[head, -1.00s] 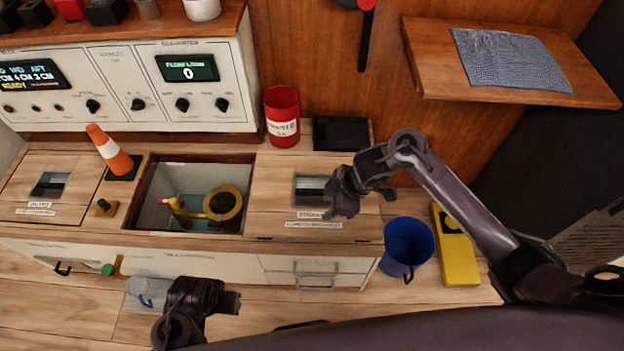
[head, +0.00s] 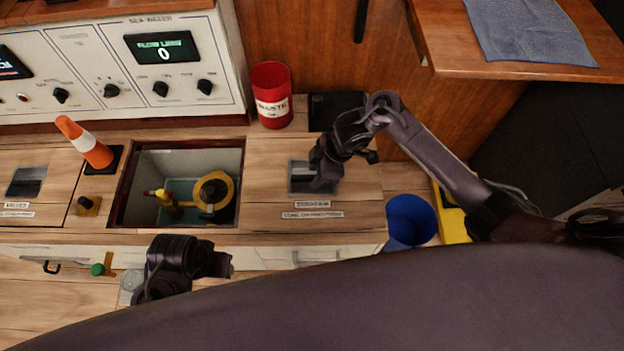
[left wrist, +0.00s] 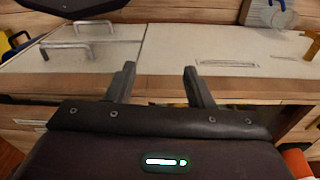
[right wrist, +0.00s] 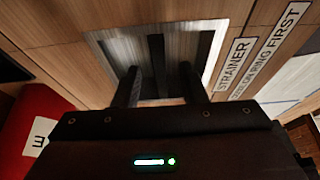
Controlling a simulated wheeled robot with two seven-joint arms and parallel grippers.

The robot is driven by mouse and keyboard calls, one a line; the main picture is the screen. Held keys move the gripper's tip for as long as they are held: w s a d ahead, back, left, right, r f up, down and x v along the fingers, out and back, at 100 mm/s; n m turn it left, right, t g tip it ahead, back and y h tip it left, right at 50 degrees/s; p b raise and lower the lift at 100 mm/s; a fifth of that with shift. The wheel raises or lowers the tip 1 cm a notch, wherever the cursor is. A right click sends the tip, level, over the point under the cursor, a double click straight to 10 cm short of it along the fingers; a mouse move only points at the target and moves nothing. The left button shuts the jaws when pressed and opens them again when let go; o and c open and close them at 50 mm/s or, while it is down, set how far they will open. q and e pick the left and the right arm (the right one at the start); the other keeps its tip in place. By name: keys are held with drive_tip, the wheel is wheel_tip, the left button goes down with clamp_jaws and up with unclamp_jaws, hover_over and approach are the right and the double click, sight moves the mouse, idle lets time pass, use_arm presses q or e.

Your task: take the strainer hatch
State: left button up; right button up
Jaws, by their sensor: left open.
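The strainer hatch (head: 350,190) is a wooden lid, closed flush in the counter right of the open well. It has a recessed metal pull and a STRAINER label (head: 312,204). My right gripper (head: 322,180) points down at the recess. In the right wrist view, the open fingers (right wrist: 163,92) stand on either side of a dark bar (right wrist: 157,62) in the metal recess (right wrist: 120,50), with gaps showing beside it. Their depth is hard to tell. My left gripper (left wrist: 160,72) is open and empty, in front of the cabinet's pale front; in the head view its arm is at lower left.
The open well (head: 150,210) holds yellow fittings. An orange cone (head: 85,143), a red waste can (head: 272,95) and a black tray (head: 335,108) stand on the counter. A blue bucket (head: 410,220) is at the right. A wooden shelf (head: 450,50) juts out at upper right.

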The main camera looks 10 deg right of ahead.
drive_tip(key=shift+b+x, duration=0.35)
drive_tip(key=shift+x, duration=0.95)
drive_tip(key=shift+f, duration=0.1)
clamp_jaws()
idle(0.5)
drive_tip(key=shift+w, duration=0.1)
